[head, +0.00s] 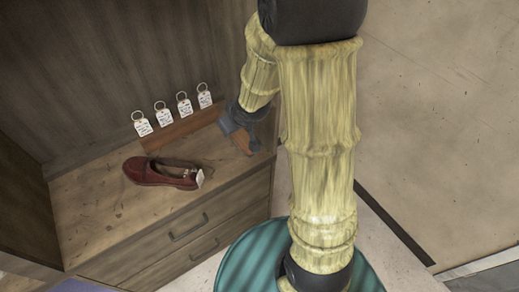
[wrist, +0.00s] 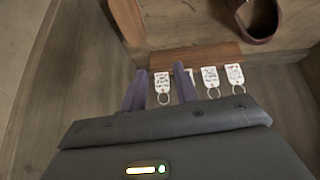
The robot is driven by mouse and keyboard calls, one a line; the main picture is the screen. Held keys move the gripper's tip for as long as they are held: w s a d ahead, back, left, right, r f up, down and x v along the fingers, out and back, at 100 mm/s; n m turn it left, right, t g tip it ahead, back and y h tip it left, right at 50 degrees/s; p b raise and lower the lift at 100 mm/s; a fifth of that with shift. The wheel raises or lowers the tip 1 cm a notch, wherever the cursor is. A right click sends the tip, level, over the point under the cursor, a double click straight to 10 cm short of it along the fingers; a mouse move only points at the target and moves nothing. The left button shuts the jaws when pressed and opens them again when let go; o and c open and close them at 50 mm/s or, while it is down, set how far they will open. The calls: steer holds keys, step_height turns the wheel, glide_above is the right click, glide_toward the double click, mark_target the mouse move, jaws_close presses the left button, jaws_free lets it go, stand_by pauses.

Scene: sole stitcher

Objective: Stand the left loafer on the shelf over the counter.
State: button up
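One dark red loafer (head: 150,175) lies sole down on the wooden counter top (head: 105,205), toe to the left, with a white tag at its heel end. Part of it shows at the top right of the wrist view (wrist: 262,36). I cannot tell for sure whether it is a left shoe. My gripper (head: 243,138) is at the right end of the counter, to the right of the loafer and apart from it. In the wrist view its two fingers (wrist: 160,78) are spread with nothing held between them. I cannot make out the shelf over the counter.
Several white tags with rings (head: 162,113) stand along a reddish wooden strip (head: 180,131) at the back of the counter. Drawers with dark handles (head: 188,227) are below. A wooden side wall (head: 25,205) closes the left. The counter front is bare.

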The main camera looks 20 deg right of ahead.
steer(key=s+d+r+m+g, duration=0.1)
steer(key=s+r+m+g, duration=0.1)
steer(key=s, duration=0.5)
steer(key=s+d+r+m+g+h, duration=0.1)
steer(key=s+d, duration=0.1)
steer(key=s, duration=0.5)
steer(key=shift+r+m+g, duration=0.35)
steer(key=shift+m+g, duration=0.05)
